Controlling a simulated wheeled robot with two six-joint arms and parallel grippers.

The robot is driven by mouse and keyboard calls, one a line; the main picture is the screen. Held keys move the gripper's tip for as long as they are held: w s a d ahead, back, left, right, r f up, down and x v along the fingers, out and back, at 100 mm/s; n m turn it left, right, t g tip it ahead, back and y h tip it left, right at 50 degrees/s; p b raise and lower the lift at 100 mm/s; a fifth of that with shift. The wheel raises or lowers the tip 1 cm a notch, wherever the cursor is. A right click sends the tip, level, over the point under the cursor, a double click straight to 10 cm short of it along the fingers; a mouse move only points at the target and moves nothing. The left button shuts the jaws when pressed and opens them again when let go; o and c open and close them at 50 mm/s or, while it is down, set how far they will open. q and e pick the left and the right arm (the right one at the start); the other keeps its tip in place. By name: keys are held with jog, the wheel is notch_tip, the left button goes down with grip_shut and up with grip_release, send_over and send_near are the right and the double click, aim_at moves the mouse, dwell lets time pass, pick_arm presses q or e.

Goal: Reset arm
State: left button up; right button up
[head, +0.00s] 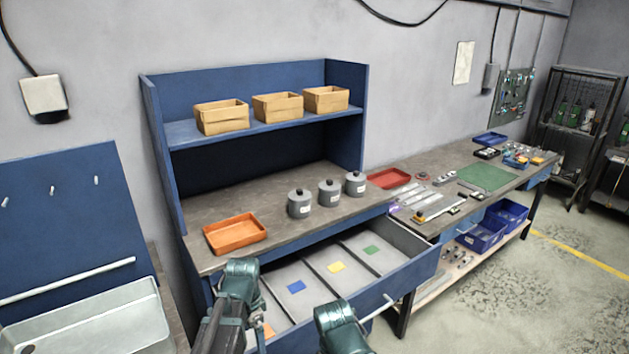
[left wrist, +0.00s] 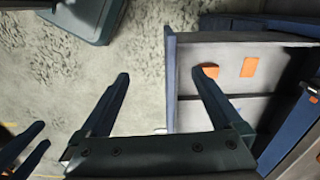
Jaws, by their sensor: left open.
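My left gripper (left wrist: 163,78) is open in the left wrist view, with nothing between its fingers. Its right fingertip overlaps the view of an open drawer (left wrist: 205,48), beside an orange patch; I cannot tell whether it touches. In the head view my left arm ends over the near left part of the drawer (head: 412,270), its fingers hidden. My right arm stands at the drawer's front, fingers also hidden there. Two dark fingers of my right gripper (left wrist: 42,134) show apart at the left edge of the left wrist view.
The drawer has blue, yellow and green cards in separate compartments. On the bench above are an orange tray (head: 236,234) and three grey canisters (head: 329,193). Three cardboard bins (head: 278,107) stand on the shelf. A metal sink (head: 90,320) is at left. Floor is clear at right.

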pick_arm(q)
jog(key=s+d+f+n+y+b, duration=0.1)
jog(key=s+d+f+n+b, duration=0.5)
jog(key=s, duration=0.6)
jog(key=d+f+b, duration=0.2)
jog(key=d+f, duration=0.1)
jog(key=d, duration=0.1)
jog(key=shift+s+n+b, duration=0.25)
jog(key=shift+n+b, duration=0.15)
jog(key=shift+f, duration=0.1)
